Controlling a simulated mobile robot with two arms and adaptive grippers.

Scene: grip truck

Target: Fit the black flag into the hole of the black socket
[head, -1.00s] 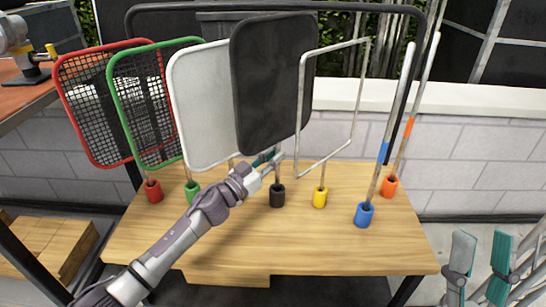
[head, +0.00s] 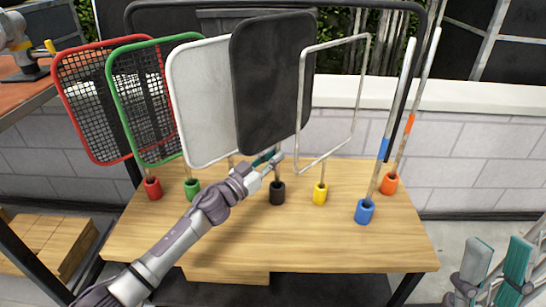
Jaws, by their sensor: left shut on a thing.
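The black flag (head: 272,85) is a dark rounded panel on a thin pole, upright above the middle of the table. My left gripper (head: 270,158) is shut on its pole, just below the panel. The black socket (head: 277,194) is a short cylinder on the wooden table, below the gripper. The pole's lower part runs down to the socket's top; I cannot tell how deep its end sits in the hole. My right gripper (head: 498,264) is open and empty at the bottom right, off the table's right side.
Red (head: 153,189), green (head: 192,189), yellow (head: 320,195), blue (head: 365,211) and orange (head: 389,184) sockets hold upright poles or flags. A white panel (head: 203,105) stands close left of the black flag. The front of the wooden table (head: 310,250) is clear.

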